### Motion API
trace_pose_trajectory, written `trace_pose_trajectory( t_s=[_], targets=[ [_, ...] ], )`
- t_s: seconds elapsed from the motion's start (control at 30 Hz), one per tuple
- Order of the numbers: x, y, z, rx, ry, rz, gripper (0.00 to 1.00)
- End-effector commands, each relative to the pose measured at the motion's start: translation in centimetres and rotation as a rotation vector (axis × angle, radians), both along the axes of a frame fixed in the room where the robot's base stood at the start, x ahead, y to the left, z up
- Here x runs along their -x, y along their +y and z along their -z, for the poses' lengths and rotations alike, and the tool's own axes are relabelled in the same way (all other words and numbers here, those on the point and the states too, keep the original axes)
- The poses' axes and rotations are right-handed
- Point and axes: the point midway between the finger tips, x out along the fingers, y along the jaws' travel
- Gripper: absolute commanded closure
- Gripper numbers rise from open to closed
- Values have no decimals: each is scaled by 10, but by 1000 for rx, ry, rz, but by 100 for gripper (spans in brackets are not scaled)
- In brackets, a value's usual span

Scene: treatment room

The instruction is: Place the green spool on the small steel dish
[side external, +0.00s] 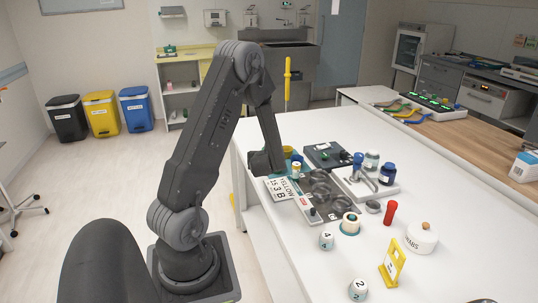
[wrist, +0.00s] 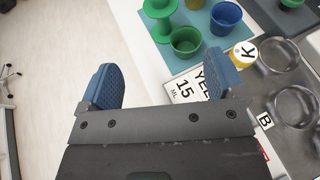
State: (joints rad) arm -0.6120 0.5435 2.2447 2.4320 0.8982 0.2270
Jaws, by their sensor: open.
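The green spool (wrist: 160,9) stands at the top of the wrist view on a teal mat (wrist: 200,20), its upper edge cut off by the frame. My gripper (wrist: 163,82) is open and empty, its two blue pads well apart. The spool lies ahead of the pads and apart from them. In the side view my gripper (side external: 272,165) is low over the near left table edge, and I cannot make out the spool there. A small steel dish (side external: 373,206) sits on the white table, right of the dark tray.
A green cup (wrist: 185,42) and a blue cup (wrist: 226,18) stand beside the spool. A card reading YELLOW 15 (side external: 284,187) lies near my gripper. A tray with round dishes (side external: 318,212), a red tube (side external: 390,212) and a yellow stand (side external: 393,262) occupy the table; its right front is clearer.

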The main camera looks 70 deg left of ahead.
Motion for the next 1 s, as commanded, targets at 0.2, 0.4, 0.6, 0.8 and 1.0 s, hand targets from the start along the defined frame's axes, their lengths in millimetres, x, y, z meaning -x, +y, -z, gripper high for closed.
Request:
trace_pose_trajectory(
  t_s=[0.2, 0.4, 0.6, 0.8, 1.0],
  targets=[
    [-8, 20, 14, -2, 22, 25, 11],
    [-22, 54, 29, -2, 20, 24, 11],
    [-31, 73, 37, -2, 18, 25, 11],
    [-35, 86, 43, -4, 19, 24, 11],
    [-45, 111, 55, -3, 18, 23, 11]
  ],
)
